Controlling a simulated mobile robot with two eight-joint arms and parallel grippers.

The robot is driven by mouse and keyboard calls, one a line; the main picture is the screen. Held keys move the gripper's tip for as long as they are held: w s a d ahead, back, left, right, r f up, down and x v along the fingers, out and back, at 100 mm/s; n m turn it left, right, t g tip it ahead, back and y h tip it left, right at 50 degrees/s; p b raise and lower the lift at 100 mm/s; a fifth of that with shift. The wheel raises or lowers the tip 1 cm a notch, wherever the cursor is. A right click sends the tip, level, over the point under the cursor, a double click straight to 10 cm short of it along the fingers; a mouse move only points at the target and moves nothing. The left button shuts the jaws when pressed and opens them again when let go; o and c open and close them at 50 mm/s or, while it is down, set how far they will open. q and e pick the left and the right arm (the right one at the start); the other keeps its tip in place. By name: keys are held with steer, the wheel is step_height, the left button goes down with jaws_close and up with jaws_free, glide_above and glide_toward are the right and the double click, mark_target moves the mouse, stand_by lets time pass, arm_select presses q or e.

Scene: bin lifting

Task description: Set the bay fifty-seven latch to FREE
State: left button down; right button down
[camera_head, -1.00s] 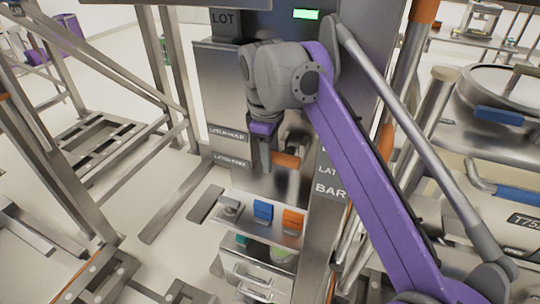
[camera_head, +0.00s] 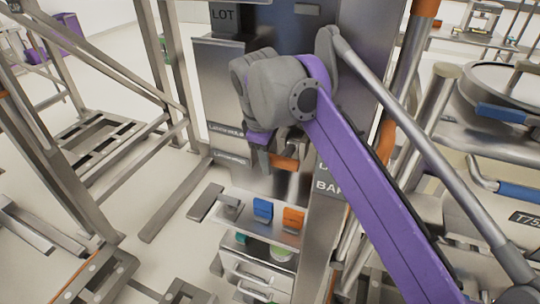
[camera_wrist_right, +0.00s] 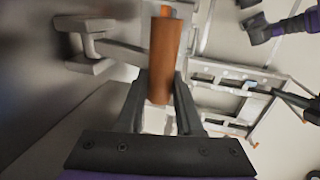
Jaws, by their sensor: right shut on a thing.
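The latch's orange grip (camera_head: 286,163) shows in the head view on the front of the grey metal column (camera_head: 222,85). Two small label plates are left of it, an upper one (camera_head: 226,130) that seems to read LATCH HOLD and a lower one (camera_head: 230,158) too blurred to read surely. The grip is about level with the lower plate. My right gripper (camera_head: 268,158) is shut on the grip, partly hidden by my wrist. In the right wrist view the orange grip (camera_wrist_right: 163,60) stands between the dark fingers (camera_wrist_right: 160,95).
A blue block (camera_head: 263,210) and an orange block (camera_head: 293,218) sit on a ledge below the latch. A grey display (camera_head: 307,9) is at the column's top. Metal frames (camera_head: 95,140) stand left, and a round vessel (camera_head: 505,85) right. Pale floor shows between.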

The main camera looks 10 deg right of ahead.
steer(key=shift+s+a+f+t+h+b, duration=0.1)
steer(key=shift+s+f+t+h+b, duration=0.1)
steer(key=shift+f+t, duration=0.2)
steer(key=shift+s+a+f+t+h+b, duration=0.1)
steer(key=shift+f+t+h, duration=0.15)
steer(key=shift+f, duration=0.25)
step_height(320, 180, down, 6)
steer(key=w+t+h, duration=0.1)
steer(key=t+h, duration=0.2)
steer(key=t, duration=0.1)
steer(key=shift+d+f+t+b, duration=0.2)
steer(key=shift+d+t+b, duration=0.15)
steer(key=shift+b, duration=0.05)
steer(key=c, duration=0.6)
jaws_free()
